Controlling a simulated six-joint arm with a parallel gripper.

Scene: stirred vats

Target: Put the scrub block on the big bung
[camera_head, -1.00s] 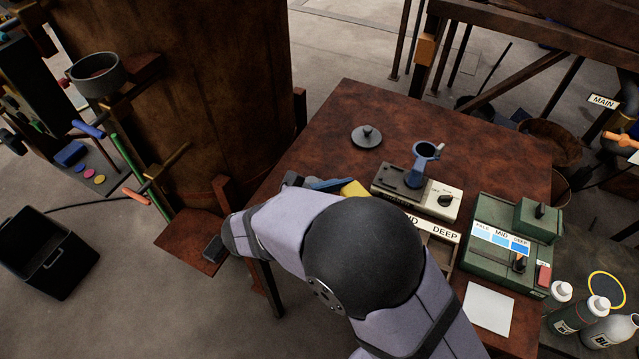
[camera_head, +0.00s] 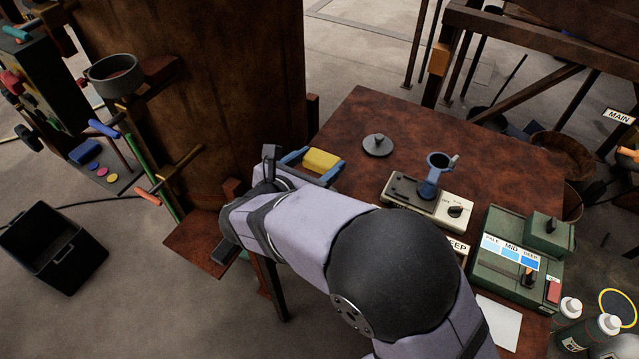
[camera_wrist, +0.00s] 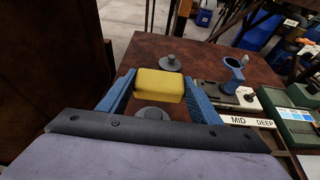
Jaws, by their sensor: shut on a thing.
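My gripper (camera_head: 314,162) has blue fingers and is shut on the yellow scrub block (camera_head: 322,161). In the wrist view the block (camera_wrist: 159,85) sits level between the fingertips, above the table. A grey round bung with a knob (camera_head: 377,145) stands on the table beyond the block; it also shows in the wrist view (camera_wrist: 171,63). A second grey round bung (camera_wrist: 152,113) shows in the wrist view below the block, partly covered by it. My arm hides that one in the head view. I cannot tell for sure which bung is the big one.
A brown table (camera_head: 440,135) lies under the gripper, with free room around the far bung. A device with a blue ring holder (camera_head: 437,160) and a green MID/DEEP box (camera_head: 510,260) stand to the right. A large brown vat (camera_head: 200,90) rises at the left.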

